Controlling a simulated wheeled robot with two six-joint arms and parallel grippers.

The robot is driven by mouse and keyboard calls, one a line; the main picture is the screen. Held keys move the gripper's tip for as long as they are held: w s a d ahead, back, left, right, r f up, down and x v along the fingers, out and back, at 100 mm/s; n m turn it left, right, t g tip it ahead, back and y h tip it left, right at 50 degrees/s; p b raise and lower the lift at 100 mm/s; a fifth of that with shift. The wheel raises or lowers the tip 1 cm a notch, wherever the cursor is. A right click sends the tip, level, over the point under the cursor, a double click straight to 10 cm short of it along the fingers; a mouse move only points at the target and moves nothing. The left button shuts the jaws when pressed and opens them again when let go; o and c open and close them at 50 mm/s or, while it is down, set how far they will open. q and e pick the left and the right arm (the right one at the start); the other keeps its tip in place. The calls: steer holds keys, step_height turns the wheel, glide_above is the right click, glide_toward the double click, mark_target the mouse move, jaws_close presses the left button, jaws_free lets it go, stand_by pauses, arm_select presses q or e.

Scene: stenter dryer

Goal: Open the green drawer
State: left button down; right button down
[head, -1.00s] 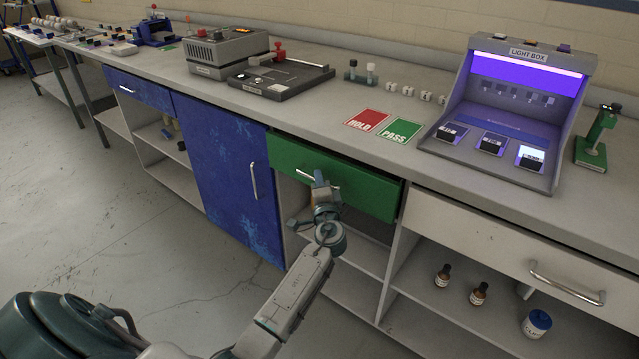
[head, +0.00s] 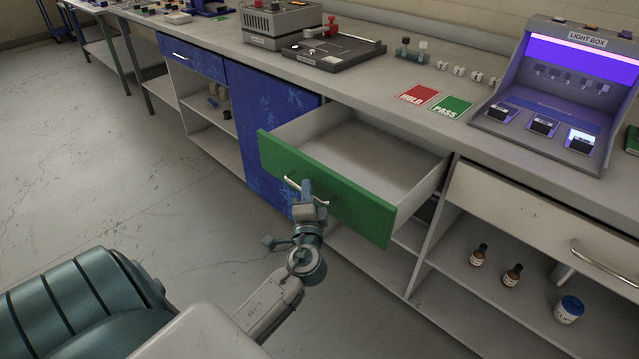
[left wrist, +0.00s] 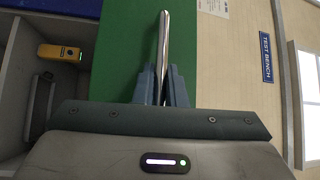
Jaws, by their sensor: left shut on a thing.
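The green drawer (head: 350,203) stands well out from the bench in the head view, and its pale interior shows empty. Its metal bar handle (head: 290,184) is on the green front. My left gripper (head: 306,192) is shut on this handle. In the left wrist view the two fingers of my left gripper (left wrist: 161,86) close around the handle (left wrist: 164,35), with the green drawer front (left wrist: 118,50) behind it. My right gripper is not in view.
A blue cabinet door (head: 262,135) is left of the drawer. A white drawer (head: 530,225) and an open shelf with bottles (head: 512,276) are to the right. The light box (head: 560,90) stands on the bench top. Open floor (head: 130,180) lies at left.

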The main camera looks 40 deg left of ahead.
arm_select(q)
steer(key=shift+s, duration=0.35)
steer(key=c, duration=1.5)
jaws_free()
